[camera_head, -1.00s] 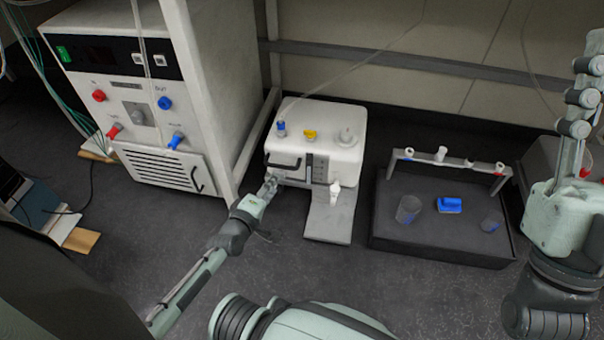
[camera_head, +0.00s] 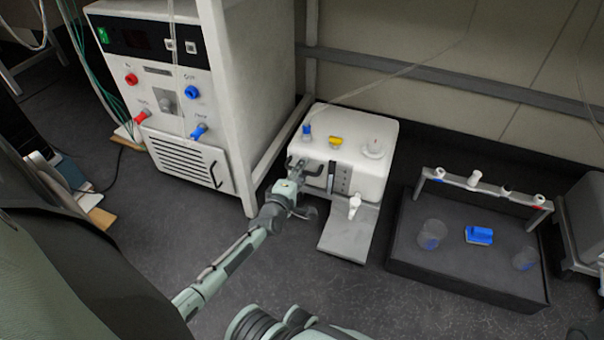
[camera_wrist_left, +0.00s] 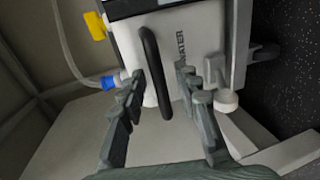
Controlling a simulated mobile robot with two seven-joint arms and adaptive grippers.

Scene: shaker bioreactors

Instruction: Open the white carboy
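The white carboy (camera_head: 378,135) stands on the floor against the back wall. Its top has a blue fitting (camera_head: 306,131) with a tube, a yellow knob (camera_head: 336,142) and a round white cap (camera_head: 374,148). The cap sits on the carboy's top. A white spigot (camera_head: 354,205) is low on the front. My left gripper (camera_head: 297,168) is at the front left of the carboy, near its black handle. In the left wrist view, the gripper (camera_wrist_left: 160,90) is open, with the black handle (camera_wrist_left: 152,62) showing between its fingers; contact cannot be told. My right gripper is out of view.
A white cabinet (camera_head: 245,90) with knobs and a frame post stand left of the carboy. A grey plate (camera_head: 347,238) lies before it. Right is a dark tray (camera_head: 450,275) with beakers, a blue item (camera_head: 479,235) and a rack (camera_head: 500,190).

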